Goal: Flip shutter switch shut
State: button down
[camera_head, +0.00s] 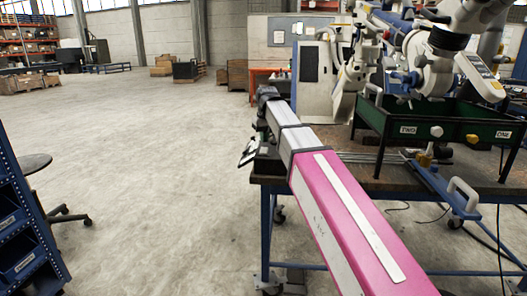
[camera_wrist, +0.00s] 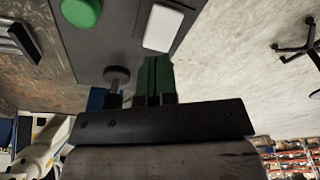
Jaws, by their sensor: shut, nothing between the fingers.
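A dark grey panel (camera_wrist: 120,38) shows in the wrist view with a round green button (camera_wrist: 81,11) and a white rectangular piece (camera_wrist: 163,28). A dark round-headed piece (camera_wrist: 117,74) stands just left of my fingers; I cannot tell whether it is the shutter switch. My gripper (camera_wrist: 154,66) has its dark green fingers together, with nothing between them. The fingertips are over or close to the panel's lower edge, below the white piece. Contact cannot be told. In the head view my arm hides most of this area.
A blue shelf rack (camera_head: 25,225) and a stool (camera_head: 35,163) stand at the left. The concrete floor between is clear.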

aim_at(264, 149)
jog(key=shift+f, duration=1.55)
dwell(1.4)
jog(key=shift+r, duration=3.55)
